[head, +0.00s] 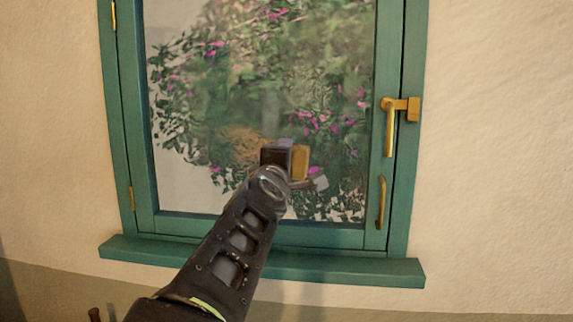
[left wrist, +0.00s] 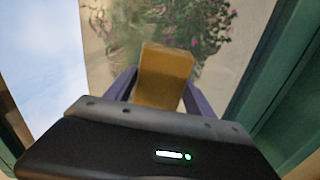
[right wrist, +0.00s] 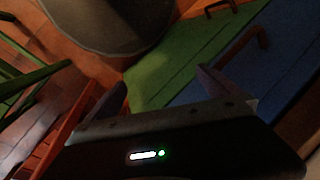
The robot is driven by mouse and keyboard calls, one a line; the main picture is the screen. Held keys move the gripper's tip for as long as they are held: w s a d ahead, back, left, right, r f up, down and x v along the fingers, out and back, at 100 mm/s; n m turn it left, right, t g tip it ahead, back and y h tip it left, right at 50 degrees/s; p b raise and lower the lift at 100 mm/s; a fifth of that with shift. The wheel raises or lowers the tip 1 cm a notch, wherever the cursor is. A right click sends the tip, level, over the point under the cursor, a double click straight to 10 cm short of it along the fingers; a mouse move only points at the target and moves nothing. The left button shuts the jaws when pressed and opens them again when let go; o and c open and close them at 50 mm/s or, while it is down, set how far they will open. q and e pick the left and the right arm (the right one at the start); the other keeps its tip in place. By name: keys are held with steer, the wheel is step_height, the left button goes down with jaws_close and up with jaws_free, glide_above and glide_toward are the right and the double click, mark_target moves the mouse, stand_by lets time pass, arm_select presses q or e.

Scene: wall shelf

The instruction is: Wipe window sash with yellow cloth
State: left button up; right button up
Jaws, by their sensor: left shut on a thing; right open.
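The window sash is a green frame (head: 252,232) around a glass pane (head: 230,90). Pink flowers and foliage show in the glass. My left gripper (head: 292,160) is in front of the lower middle of the pane. It is shut on the yellow cloth (head: 300,163), a small yellow block-like pad. In the left wrist view the cloth (left wrist: 164,78) sits between the two fingers, facing the glass. Whether it touches the glass, I cannot tell. My right gripper (right wrist: 165,90) is open and empty, low down and away from the window.
A brass latch (head: 390,120) and a brass pull handle (head: 381,203) stick out at the window's right side. A green sill (head: 270,265) juts out below. The right wrist view shows green (right wrist: 190,55) and blue (right wrist: 285,60) panels with handles, and a tiled floor (right wrist: 30,65).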

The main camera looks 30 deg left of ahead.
mark_target(231, 157)
arm_select(q)
steer(key=shift+s+a, duration=0.2)
steer(key=shift+a, duration=0.5)
steer(key=shift+s+a, duration=0.2)
steer(key=shift+a, duration=0.45)
steer(key=shift+a, duration=0.1)
steer(key=shift+s+a+b, duration=0.25)
steer(key=shift+s+a, duration=0.05)
steer(key=shift+a, duration=0.45)
steer(key=shift+s+a+b, duration=0.2)
steer(key=shift+s+a, duration=0.05)
steer(key=shift+a, duration=0.45)
steer(key=shift+a, duration=0.1)
steer(key=shift+s+a, duration=0.25)
steer(key=shift+a, duration=0.45)
steer(key=shift+s+a, duration=0.2)
steer(key=shift+a, duration=0.5)
steer(key=shift+a+b, duration=0.1)
steer(key=shift+b, duration=0.2)
steer(key=shift+s+a, duration=0.25)
steer(key=shift+a, duration=0.45)
steer(key=shift+s+a, duration=0.25)
steer(key=shift+a, duration=0.45)
